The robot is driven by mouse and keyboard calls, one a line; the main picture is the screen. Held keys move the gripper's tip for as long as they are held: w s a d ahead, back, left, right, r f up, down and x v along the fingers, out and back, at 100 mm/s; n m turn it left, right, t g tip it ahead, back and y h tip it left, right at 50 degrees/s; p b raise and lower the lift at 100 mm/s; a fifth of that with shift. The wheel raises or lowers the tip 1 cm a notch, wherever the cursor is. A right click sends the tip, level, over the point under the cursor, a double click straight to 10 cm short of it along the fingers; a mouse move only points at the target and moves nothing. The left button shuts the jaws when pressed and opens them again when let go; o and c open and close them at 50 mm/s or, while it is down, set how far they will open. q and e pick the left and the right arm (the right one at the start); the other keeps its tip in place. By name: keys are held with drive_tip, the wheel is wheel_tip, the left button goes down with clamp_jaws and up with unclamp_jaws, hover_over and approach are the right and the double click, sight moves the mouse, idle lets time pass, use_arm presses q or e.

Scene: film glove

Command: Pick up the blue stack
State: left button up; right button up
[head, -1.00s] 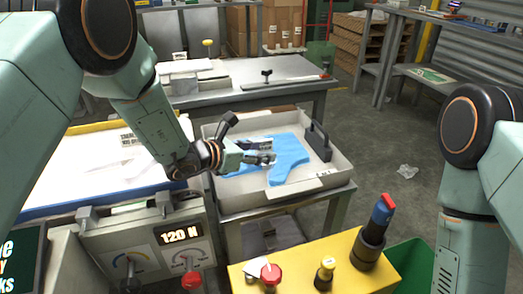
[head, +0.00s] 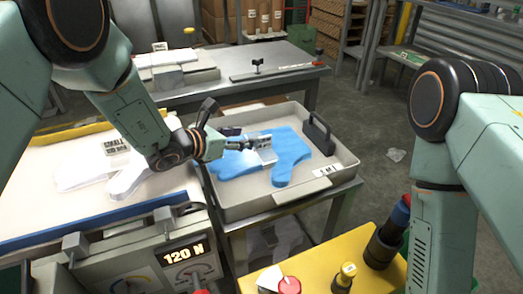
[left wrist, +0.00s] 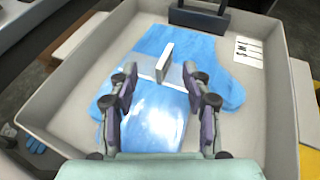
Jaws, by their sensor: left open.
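The blue stack (head: 288,160) lies flat in a grey tray (head: 334,186) in the middle of the head view. It looks like a flat glove shape. A pale strip with an upright tab (left wrist: 164,62) sits across the stack in the left wrist view, where the blue stack (left wrist: 203,58) also shows. My left gripper (head: 264,143) is over the stack. In the left wrist view, its fingers (left wrist: 160,88) are open, one on each side of the strip, with the tab just ahead between them. I cannot tell whether they touch the strip. My right gripper is out of view.
A dark handle-like block (head: 318,132) stands at the tray's far right side, a label (left wrist: 249,51) beside it in the wrist view. A white-topped station (head: 60,190) is left of the tray. A yellow panel with knobs (head: 330,262) is in front. A grey table (head: 275,62) stands behind.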

sight(262, 137)
use_arm(q)
drive_tip(key=b+x, duration=0.1)
drive_tip(key=x, duration=0.1)
drive_tip(key=b+x, duration=0.1)
drive_tip(key=x, duration=0.2)
drive_tip(key=shift+s+d+f, duration=0.15)
drive_tip(key=shift+d+f, duration=0.2)
drive_tip(key=shift+d, duration=0.1)
drive_tip(key=shift+w+d, duration=0.25)
drive_tip(key=shift+d, duration=0.15)
drive_tip(key=shift+w+a+f, duration=0.1)
drive_tip(key=shift+c, duration=0.3)
drive_tip(key=c, duration=0.3)
clamp_jaws()
